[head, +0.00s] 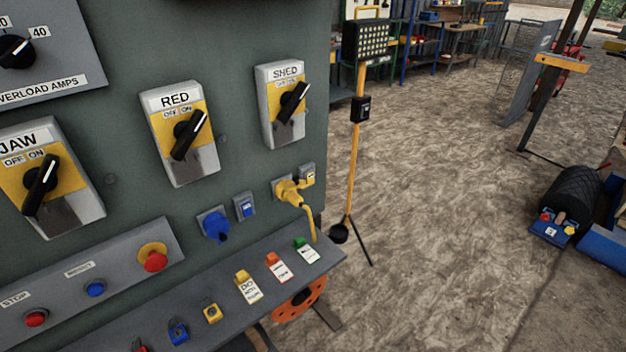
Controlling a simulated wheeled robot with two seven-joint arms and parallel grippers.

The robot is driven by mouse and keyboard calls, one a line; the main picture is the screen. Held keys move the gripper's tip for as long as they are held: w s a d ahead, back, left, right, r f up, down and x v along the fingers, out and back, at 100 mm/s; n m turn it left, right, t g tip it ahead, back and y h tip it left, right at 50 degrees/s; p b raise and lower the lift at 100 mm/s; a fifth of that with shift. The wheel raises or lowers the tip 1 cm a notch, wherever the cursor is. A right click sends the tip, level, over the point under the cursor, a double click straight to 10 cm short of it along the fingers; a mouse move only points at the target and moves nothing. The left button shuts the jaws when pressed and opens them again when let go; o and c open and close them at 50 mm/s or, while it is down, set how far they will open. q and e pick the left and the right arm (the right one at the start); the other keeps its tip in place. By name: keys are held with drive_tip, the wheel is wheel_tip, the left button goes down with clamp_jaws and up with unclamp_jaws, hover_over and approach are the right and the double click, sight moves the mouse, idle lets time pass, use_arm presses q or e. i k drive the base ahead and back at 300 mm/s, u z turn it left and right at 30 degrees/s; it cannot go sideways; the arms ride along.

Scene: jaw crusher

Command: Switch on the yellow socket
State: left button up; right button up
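The yellow socket (287,191) is on the right end of the grey-green panel, low down near its edge. What looks like a yellow plug sits in it, and a yellow cable (309,222) bends down from it to the ledge. A small grey switch box (307,173) with a pale face is directly beside it at the upper right. The switch's position is too small to tell. Neither of my grippers is in view.
Rotary switches labelled JAW (42,184), RED (186,136) and SHED (291,103) are above. The ledge (225,283) below holds padlocks and tags.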

sight(310, 179)
drive_tip(key=z, duration=0.85)
drive_tip(key=i, duration=0.4)
drive_tip(key=u, duration=2.15)
